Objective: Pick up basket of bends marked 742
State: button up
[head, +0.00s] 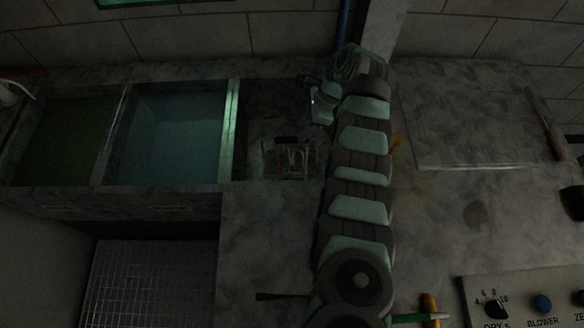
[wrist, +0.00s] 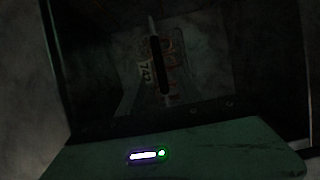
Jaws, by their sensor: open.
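A wire basket (head: 291,160) holding copper-coloured bends stands in the dark bay right of the two tanks in the head view. In the dim wrist view, the basket's black handle (wrist: 160,66) runs nearly upright near the middle. A white tag reading 742 (wrist: 146,72) hangs left of the handle, and reddish bends (wrist: 173,52) show behind it. My gripper (head: 322,104) is open, above and to the right of the basket in the picture, apart from it. Its fingertips are hard to make out.
A blue-lit tank (head: 168,135) and a darker green tank (head: 62,140) lie left of the bay, with a pale divider (head: 230,130) beside it. A flat board (head: 465,125) lies right of my arm. A control panel (head: 525,300) is at the lower right. The counter (head: 265,235) below the bay is mostly clear.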

aim_at(295, 138)
jog(key=b+x, duration=0.2)
jog(key=x, duration=0.3)
jog(key=shift+a+f, duration=0.2)
jog(key=shift+f, duration=0.05)
jog(key=shift+a+b+x, duration=0.2)
jog(key=shift+b+x, duration=1.3)
jog(key=shift+x, duration=1)
jog(key=shift+f, duration=0.15)
jog(key=shift+c, duration=0.5)
grip_shut()
